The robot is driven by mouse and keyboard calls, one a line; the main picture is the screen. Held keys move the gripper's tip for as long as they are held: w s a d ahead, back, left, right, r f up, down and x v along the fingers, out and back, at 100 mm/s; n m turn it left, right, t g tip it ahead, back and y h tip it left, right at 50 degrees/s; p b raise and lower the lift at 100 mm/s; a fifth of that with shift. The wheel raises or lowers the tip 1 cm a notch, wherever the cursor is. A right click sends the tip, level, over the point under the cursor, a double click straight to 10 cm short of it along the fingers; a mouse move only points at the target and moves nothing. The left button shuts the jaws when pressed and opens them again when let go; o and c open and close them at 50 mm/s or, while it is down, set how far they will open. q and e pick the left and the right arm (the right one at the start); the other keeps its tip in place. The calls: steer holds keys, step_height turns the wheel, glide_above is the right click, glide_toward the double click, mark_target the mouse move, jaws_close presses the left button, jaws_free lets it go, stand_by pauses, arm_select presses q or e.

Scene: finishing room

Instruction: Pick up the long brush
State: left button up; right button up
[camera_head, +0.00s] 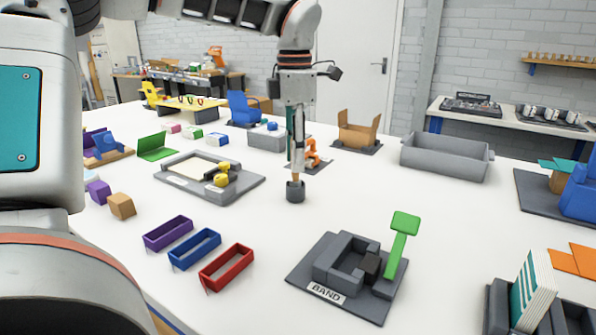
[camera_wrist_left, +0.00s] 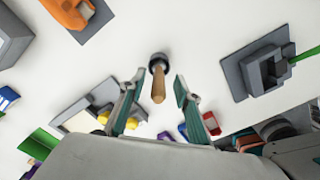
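The brush (camera_wrist_left: 158,88) shows as a light wooden handle standing upright from a dark grey round cup or base (camera_head: 295,191) on the white table. Whether the dark part is a holder or the brush's own head, I cannot tell. My left gripper (camera_head: 297,168) points straight down just above it. In the left wrist view the two green-grey fingers (camera_wrist_left: 156,92) are spread, with the handle between their tips and touching neither. The fingers hide part of the handle in the head view. My right gripper is not in view.
A grey tray with yellow parts (camera_head: 250,185) lies to the left, and an orange part (camera_head: 312,155) is close behind. Purple, blue and red bins (camera_head: 226,268) are at the front, with the BAND fixture (camera_head: 300,278) to their right.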

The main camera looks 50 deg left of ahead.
mark_target(296, 180)
arm_select(q)
step_height(296, 180, down, 3)
steer(key=shift+w+a+f, duration=0.1)
steer(key=shift+w+f, duration=0.05)
jaws_close()
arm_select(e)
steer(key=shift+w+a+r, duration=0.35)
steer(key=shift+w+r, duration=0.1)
